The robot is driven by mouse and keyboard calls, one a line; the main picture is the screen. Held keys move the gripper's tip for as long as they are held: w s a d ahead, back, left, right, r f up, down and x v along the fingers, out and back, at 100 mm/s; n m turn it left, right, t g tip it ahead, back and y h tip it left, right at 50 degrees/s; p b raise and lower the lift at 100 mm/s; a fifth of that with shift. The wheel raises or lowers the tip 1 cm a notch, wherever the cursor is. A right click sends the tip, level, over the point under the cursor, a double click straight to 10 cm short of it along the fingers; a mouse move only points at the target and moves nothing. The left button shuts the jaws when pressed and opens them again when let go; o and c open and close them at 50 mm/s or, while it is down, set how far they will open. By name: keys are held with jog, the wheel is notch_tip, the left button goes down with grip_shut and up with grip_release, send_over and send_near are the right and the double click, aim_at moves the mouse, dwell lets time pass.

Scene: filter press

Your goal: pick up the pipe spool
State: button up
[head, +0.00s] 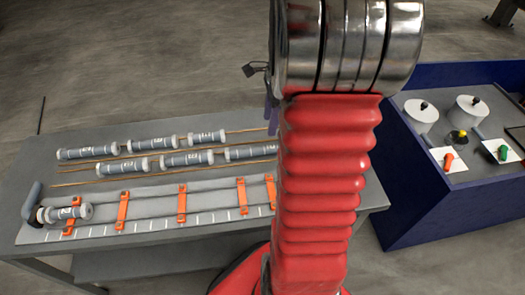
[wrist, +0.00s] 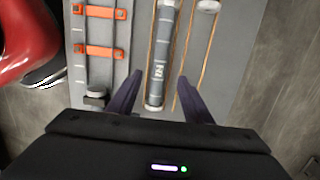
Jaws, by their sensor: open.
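Several grey pipe spools with white end collars and printed labels lie in two rows on the table, such as the front-row spool (head: 187,158) and the back-row spool (head: 152,144) in the head view. Another spool (head: 72,212) sits at the left end of the clamp fixture. In the wrist view, my gripper (wrist: 160,92) is open, with its dark fingers on either side of the near end of a labelled spool (wrist: 159,65). Nothing is held. I cannot tell which spool in the head view this is; my red arm hides part of the table there.
Orange clamps (head: 182,203) line the fixture along the table's front (head: 150,240). Thin copper-coloured rods (head: 85,183) run beside the spools. A blue console (head: 415,195) with white canisters (head: 420,114) and orange and green handles stands at the right.

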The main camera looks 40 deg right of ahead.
send_over(265, 148)
jog(key=f, duration=0.7)
jog(key=shift+s+d, duration=0.25)
jog(key=shift+d, duration=0.05)
jog(key=shift+f, duration=0.1)
jog(key=shift+f, duration=0.1)
jog(key=shift+w+a+f, duration=0.1)
jog(key=shift+w+f, duration=0.05)
jog(key=shift+f, duration=0.65)
jog(key=shift+w+a+f, duration=0.1)
jog(key=shift+f, duration=0.75)
jog(key=shift+w+a+f, duration=0.1)
jog(key=shift+w+f, duration=0.05)
jog(key=shift+f, duration=0.65)
jog(key=shift+c, duration=0.7)
grip_shut()
